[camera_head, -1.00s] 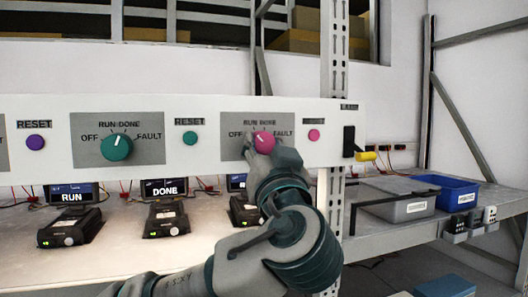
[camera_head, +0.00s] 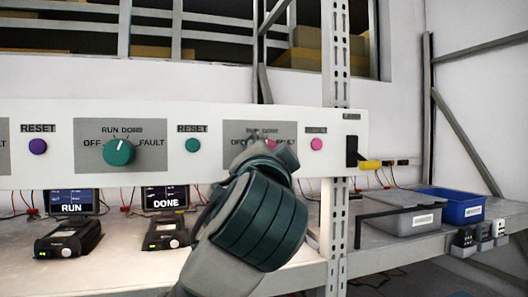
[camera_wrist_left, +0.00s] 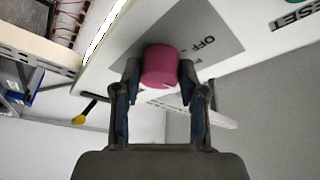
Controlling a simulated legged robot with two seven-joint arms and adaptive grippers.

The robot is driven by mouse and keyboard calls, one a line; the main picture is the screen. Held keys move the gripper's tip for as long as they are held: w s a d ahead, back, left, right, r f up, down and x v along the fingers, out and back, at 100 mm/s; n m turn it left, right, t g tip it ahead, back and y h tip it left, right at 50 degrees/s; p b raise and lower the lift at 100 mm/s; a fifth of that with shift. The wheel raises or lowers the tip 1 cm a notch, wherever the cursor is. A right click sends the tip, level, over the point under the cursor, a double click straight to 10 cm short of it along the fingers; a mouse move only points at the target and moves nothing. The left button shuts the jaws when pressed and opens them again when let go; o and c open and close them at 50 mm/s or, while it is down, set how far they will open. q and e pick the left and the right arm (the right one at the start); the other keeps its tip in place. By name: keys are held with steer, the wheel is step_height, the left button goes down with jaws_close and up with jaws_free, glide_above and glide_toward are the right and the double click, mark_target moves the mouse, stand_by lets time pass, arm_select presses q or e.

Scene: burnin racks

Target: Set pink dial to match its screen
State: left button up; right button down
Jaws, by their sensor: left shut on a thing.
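The pink dial (camera_wrist_left: 160,64) is round and sits on a grey plate with an OFF label beside it. In the head view only a small part of the dial (camera_head: 270,143) shows above my gripper. My left gripper (camera_wrist_left: 159,78) is shut on the dial, one finger on each side. In the head view my left gripper (camera_head: 264,151) and wrist cover the lower part of the plate. The dial's pointer direction cannot be made out. The screen below the pink dial is hidden behind my arm. My right gripper is not in view.
A green dial (camera_head: 119,152) is left on the white panel (camera_head: 60,175), with purple, green and pink (camera_head: 316,144) reset buttons. Screens read RUN (camera_head: 72,202) and DONE (camera_head: 165,198). A rack post (camera_head: 336,230), grey bin (camera_head: 400,220) and blue bin (camera_head: 455,206) are at right.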

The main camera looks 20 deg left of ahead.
arm_select(q)
steer(key=shift+f+m+h, duration=0.1)
steer(key=shift+m+h, duration=0.2)
steer(key=shift+m, duration=0.2)
steer(key=shift+w, duration=0.1)
steer(key=o, duration=1)
steer(key=shift+o, duration=0.7)
steer(key=shift+d, duration=0.15)
steer(key=v, duration=1.1)
steer(key=shift+s+d, duration=0.25)
steer(key=shift+s, duration=0.1)
